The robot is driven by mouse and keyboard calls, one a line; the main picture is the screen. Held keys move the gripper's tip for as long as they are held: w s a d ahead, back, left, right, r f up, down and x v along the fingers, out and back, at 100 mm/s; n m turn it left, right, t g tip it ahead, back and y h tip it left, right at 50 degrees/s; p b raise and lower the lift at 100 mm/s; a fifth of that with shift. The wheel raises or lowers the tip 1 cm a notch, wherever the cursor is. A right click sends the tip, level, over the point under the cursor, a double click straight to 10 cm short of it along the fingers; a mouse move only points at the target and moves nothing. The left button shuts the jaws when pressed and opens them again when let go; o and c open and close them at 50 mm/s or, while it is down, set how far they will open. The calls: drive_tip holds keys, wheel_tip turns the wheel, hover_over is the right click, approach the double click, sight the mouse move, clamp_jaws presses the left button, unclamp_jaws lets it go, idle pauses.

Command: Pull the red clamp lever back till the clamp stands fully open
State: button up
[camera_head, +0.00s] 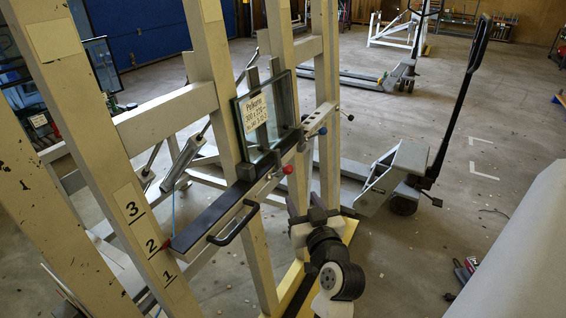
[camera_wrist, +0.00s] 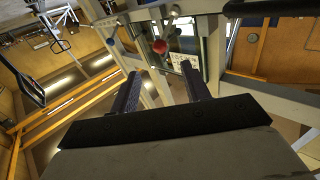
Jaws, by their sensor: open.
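The red ball knob of the clamp lever (camera_head: 288,169) stands at the front of the tilted frame's ledge, below the glass pane (camera_head: 284,103). In the wrist view the red knob (camera_wrist: 159,46) shows beyond and between my fingertips. My gripper (camera_head: 312,197) is below and right of the knob in the head view, apart from it. In the wrist view my gripper (camera_wrist: 160,69) has its two dark fingers spread with nothing between them. The clamp's jaw is small and partly hidden, so I cannot tell its position.
A black bar handle (camera_head: 232,224) sticks out from the ledge, left of the knob. A blue knob (camera_head: 322,131) is farther along to the right. Cream frame posts (camera_head: 225,80) stand close behind. A pallet truck (camera_head: 400,170) stands on the floor to the right.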

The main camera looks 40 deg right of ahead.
sight(289, 173)
drive_tip(key=p+x, duration=0.4)
drive_tip(key=x, duration=0.9)
drive_tip(key=shift+w+d+r, duration=0.1)
drive_tip(key=shift+w+d, duration=0.05)
drive_tip(key=shift+w, duration=0.1)
drive_tip(key=shift+c, duration=0.5)
clamp_jaws()
